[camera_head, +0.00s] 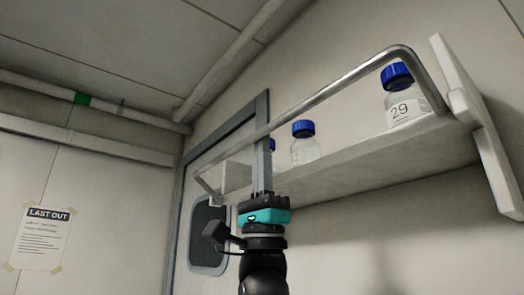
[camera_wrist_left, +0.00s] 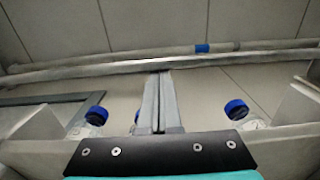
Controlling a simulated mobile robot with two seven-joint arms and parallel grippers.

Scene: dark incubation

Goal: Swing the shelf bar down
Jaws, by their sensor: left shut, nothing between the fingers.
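The shelf bar (camera_head: 330,88) is a bright metal rail in the head view. It runs along the front of the pale shelf (camera_head: 370,160), raised above the shelf board and bent down at its right end. My left gripper (camera_head: 262,145) points upward in front of the shelf, fingers shut with nothing between them. Its fingertips are close to the bar, towards the bar's left part; I cannot tell whether they touch. In the left wrist view the shut fingers (camera_wrist_left: 157,78) reach up to the bar (camera_wrist_left: 100,69), which crosses the picture. My right gripper is out of view.
A bottle labelled 29 (camera_head: 405,100) with a blue cap stands at the shelf's right end. Another blue-capped bottle (camera_head: 304,148) stands mid-shelf, and a third is partly hidden behind my fingers. A grey-framed door (camera_head: 178,210) and a LAST OUT notice (camera_head: 40,238) are left.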

